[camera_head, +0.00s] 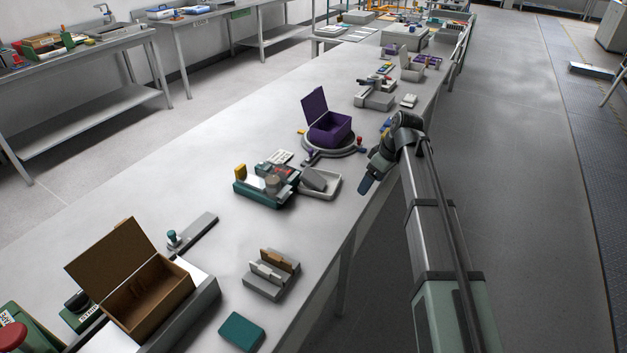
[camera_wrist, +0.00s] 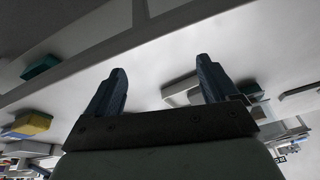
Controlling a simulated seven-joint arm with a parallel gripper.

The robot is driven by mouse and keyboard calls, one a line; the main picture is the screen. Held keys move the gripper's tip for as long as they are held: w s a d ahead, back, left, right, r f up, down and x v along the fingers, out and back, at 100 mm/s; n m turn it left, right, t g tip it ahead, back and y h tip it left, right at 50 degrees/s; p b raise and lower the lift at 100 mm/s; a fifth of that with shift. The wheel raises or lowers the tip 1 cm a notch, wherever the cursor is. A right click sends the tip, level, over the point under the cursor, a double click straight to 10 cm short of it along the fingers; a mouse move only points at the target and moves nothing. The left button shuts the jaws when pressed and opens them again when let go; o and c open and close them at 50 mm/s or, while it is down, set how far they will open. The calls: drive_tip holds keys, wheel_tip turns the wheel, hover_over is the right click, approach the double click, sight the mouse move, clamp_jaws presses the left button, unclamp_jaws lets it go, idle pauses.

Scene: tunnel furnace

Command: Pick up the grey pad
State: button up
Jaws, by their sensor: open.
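A grey pad (camera_head: 315,179) lies in a shallow pale tray (camera_head: 333,190) near the table's right edge in the head view. It looks slightly tilted against the tray's far side. My gripper (camera_head: 366,185) is to the right of the tray, apart from it, at the table's edge. In the wrist view my gripper (camera_wrist: 161,66) has its two dark blue fingers spread with nothing between them. A pale tray-like shape (camera_wrist: 176,93) shows behind the right finger there; I cannot tell the pad in that view.
A teal fixture (camera_head: 262,190) stands just left of the tray. A purple open box (camera_head: 330,130) on a round base is behind it. A grey slotted block (camera_head: 270,275), a teal block (camera_head: 242,331) and a brown open box (camera_head: 145,295) are nearer. Bare tabletop lies between them.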

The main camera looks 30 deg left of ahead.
drive_tip(key=s+a+r+n, duration=0.3)
drive_tip(key=a+r+n, duration=0.2)
drive_tip(key=a+r, duration=0.7)
hover_over(312, 176)
drive_tip(key=w+d, duration=0.1)
drive_tip(key=d, duration=0.2)
drive_tip(key=shift+g+y, duration=0.4)
drive_tip(key=f, duration=0.8)
drive_tip(key=shift+a, duration=0.25)
drive_tip(key=shift+x, duration=2.7)
drive_tip(key=shift+s, duration=0.15)
drive_tip(key=shift+c, duration=0.4)
drive_tip(key=c, duration=1.1)
drive_tip(key=shift+r, duration=0.1)
